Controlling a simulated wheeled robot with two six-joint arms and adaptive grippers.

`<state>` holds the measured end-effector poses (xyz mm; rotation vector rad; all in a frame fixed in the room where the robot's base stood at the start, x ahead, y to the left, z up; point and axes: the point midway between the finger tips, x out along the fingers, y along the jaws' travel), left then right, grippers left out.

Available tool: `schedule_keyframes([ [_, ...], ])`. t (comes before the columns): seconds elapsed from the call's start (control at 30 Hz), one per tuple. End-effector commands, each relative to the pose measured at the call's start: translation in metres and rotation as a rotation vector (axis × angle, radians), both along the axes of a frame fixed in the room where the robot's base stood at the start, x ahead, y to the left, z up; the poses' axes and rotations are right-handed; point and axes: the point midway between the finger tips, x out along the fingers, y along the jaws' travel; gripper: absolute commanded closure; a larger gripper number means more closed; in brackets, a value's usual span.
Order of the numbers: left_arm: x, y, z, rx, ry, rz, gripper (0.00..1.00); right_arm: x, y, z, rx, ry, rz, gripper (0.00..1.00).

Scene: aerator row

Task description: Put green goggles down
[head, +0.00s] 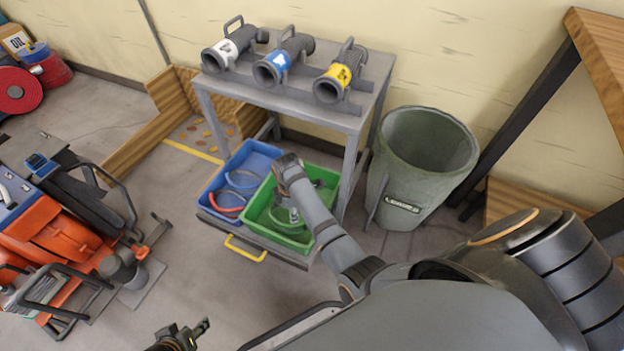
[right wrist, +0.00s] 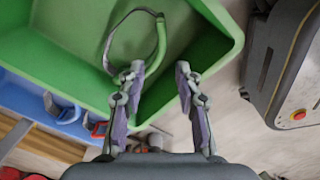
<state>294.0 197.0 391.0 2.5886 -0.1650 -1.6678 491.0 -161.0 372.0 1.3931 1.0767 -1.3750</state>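The green goggles (right wrist: 160,42), a green frame with a thin grey strap, lie in the green bin (right wrist: 222,42). In the head view the goggles (head: 279,216) show as a green curve inside the green bin (head: 262,236). My right gripper (right wrist: 157,75) is open over the bin, its two fingers apart with nothing held between them. The goggles' lower end is close to the left finger; I cannot tell whether they touch. In the head view my right forearm partly hides the bin. My left gripper (head: 203,328) is at the bottom edge, away from the bin, its finger opening unclear.
A blue bin (head: 208,192) with blue and red goggles stands against the green bin's left side. A grey table (head: 290,98) with several cylindrical aerators stands behind. A large green trash can (head: 420,165) is at right. Orange machinery (head: 40,235) is at left; floor between is clear.

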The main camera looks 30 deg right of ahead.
Motion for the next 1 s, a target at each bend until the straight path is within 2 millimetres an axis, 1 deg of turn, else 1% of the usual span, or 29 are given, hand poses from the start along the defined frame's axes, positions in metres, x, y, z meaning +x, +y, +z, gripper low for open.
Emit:
schedule_keyframes([
  [0.07, 0.0, 0.0, 0.0, 0.0, -0.001, 0.0, 0.6, -0.011, -0.006, -0.007, 0.005, -0.024, -0.069, 0.66],
  [0.17, 0.0, 0.0, 0.0, 0.0, -0.001, 0.0, 0.6, -0.042, -0.021, -0.016, 0.04, -0.111, -0.296, 0.66],
  [0.2, 0.0, 0.0, 0.0, 0.0, -0.001, 0.0, 0.6, -0.057, -0.028, -0.016, 0.066, -0.16, -0.415, 0.66],
  [0.27, 0.0, 0.0, 0.0, 0.0, -0.001, 0.0, 0.6, -0.083, -0.036, -0.011, 0.117, -0.223, -0.593, 0.66],
  [0.3, 0.0, 0.0, 0.0, 0.0, -0.001, 0.0, 0.6, -0.102, -0.039, -0.008, 0.155, -0.252, -0.705, 0.66],
  [0.37, 0.0, 0.0, 0.0, 0.0, 0.0, 0.0, 0.6, -0.129, -0.041, -0.004, 0.213, -0.275, -0.862, 0.66],
  [0.4, -0.001, 0.0, -0.001, 0.0, 0.0, 0.0, 0.6, -0.146, -0.042, -0.001, 0.249, -0.282, -0.954, 0.66],
  [0.5, -0.001, 0.0, -0.001, 0.0, 0.001, 0.0, 0.6, -0.178, -0.04, 0.009, 0.327, -0.284, -1.133, 0.66],
  [0.6, -0.001, 0.0, -0.001, 0.0, 0.001, 0.0, 0.6, -0.193, -0.037, 0.017, 0.375, -0.277, -1.235, 0.66],
  [0.63, -0.001, 0.0, -0.001, 0.0, 0.001, 0.0, 0.6, -0.195, -0.037, 0.019, 0.383, -0.276, -1.25, 0.66],
  [1.0, 0.0, 0.0, 0.0, 0.0, -0.001, 0.0, 0.6, -0.197, -0.037, 0.02, 0.391, -0.273, -1.268, 0.66],
])
